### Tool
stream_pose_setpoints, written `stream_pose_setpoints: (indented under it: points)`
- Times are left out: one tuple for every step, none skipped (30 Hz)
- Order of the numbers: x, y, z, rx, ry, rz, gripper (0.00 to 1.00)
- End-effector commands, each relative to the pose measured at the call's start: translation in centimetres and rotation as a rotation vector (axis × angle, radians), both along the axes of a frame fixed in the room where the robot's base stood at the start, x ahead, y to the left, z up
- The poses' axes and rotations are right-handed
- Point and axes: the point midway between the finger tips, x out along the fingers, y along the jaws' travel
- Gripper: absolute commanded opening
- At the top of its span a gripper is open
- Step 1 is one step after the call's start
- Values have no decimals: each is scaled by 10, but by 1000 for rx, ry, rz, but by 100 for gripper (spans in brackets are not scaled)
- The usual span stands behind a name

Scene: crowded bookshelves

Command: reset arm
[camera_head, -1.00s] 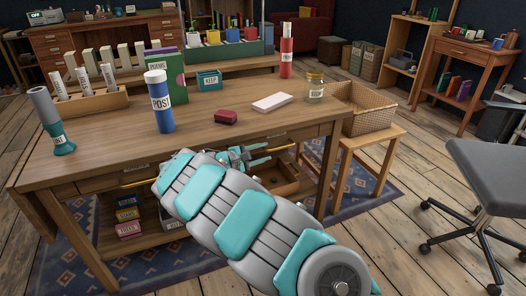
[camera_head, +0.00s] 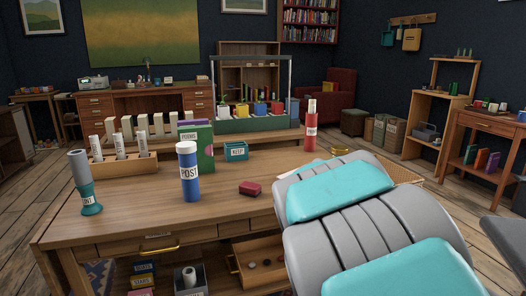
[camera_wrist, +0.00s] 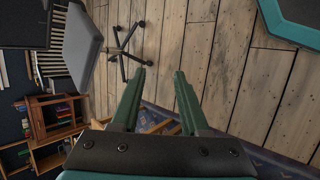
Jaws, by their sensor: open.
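My arm (camera_head: 365,225) fills the lower right of the head view, with grey segments and teal pads, in front of the table's right end. My gripper is not visible there. In the wrist view my gripper (camera_wrist: 159,76) shows two dark green fingers apart with nothing between them. Beyond the fingers are the plank floor (camera_wrist: 230,65) and the legs of the office chair (camera_wrist: 127,45).
The wooden table (camera_head: 140,215) carries a blue POST tube (camera_head: 189,172), a green book (camera_head: 200,150), a dark red block (camera_head: 250,188) and a red tube (camera_head: 311,128). A drawer (camera_head: 262,262) stands open below. My arm partly hides the wicker basket (camera_head: 400,172).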

Motion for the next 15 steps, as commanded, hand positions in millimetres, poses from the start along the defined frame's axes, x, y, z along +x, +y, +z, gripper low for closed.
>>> stream_pose_setpoints:
  points:
    - [-21, 3, -2, 56, -11, -37, 45]
    - [-33, 5, -4, 87, -15, -55, 45]
    - [-48, 9, -7, 129, -17, -80, 45]
    - [-60, 14, -10, 164, -19, -98, 45]
    - [-71, 18, -13, 195, -22, -114, 45]
    - [-84, 24, -16, 239, -25, -135, 45]
    - [-95, 30, -18, 273, -29, -149, 45]
    - [-105, 36, -21, 306, -31, -162, 45]
    - [-119, 44, -25, 349, -30, -181, 45]
    - [-129, 51, -27, 383, -32, -192, 45]
    - [-138, 58, -29, 416, -36, -202, 45]
    - [-150, 68, -32, 459, -36, -214, 45]
    - [-160, 75, -34, 490, -35, -224, 45]
    - [-168, 82, -36, 519, -36, -231, 45]
    - [-178, 92, -38, 557, -35, -238, 45]
